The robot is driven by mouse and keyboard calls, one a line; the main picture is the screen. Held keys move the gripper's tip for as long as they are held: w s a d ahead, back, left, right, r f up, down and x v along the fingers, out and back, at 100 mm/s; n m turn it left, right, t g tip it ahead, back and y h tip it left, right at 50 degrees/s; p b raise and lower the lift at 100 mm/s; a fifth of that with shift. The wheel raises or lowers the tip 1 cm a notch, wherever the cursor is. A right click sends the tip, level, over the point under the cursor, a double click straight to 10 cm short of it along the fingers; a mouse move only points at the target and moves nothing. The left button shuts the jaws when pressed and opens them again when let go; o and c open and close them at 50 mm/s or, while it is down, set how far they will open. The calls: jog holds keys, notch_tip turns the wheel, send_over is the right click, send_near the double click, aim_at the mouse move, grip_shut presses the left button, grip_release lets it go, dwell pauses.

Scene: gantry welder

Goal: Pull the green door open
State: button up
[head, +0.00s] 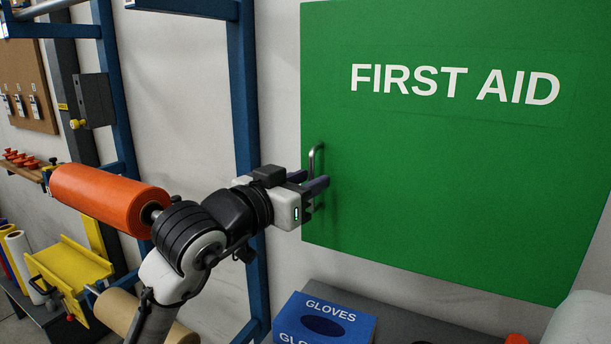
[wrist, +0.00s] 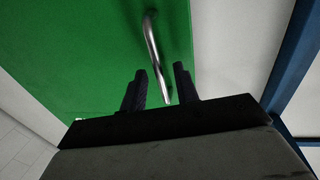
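The green door (head: 450,170), marked FIRST AID, fills the right of the head view and looks shut. It also shows in the wrist view (wrist: 80,40). Its metal bar handle (head: 313,156) stands upright near the door's left edge. In the wrist view the handle (wrist: 153,40) runs down between my two dark fingers. My gripper (head: 318,183) is at the handle's lower half, with a finger on either side. The fingers look open, with gaps to the bar in the wrist view (wrist: 160,76). The handle's lower end is partly hidden by the gripper.
A blue GLOVES box (head: 325,318) sits on a grey surface (head: 430,325) below the door. A blue upright post (head: 244,100) stands just behind my arm. An orange roll (head: 110,197) and a yellow holder (head: 65,265) are at the left. A pale rounded object (head: 585,320) is at lower right.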

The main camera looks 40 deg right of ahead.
grip_shut()
dwell(0.5)
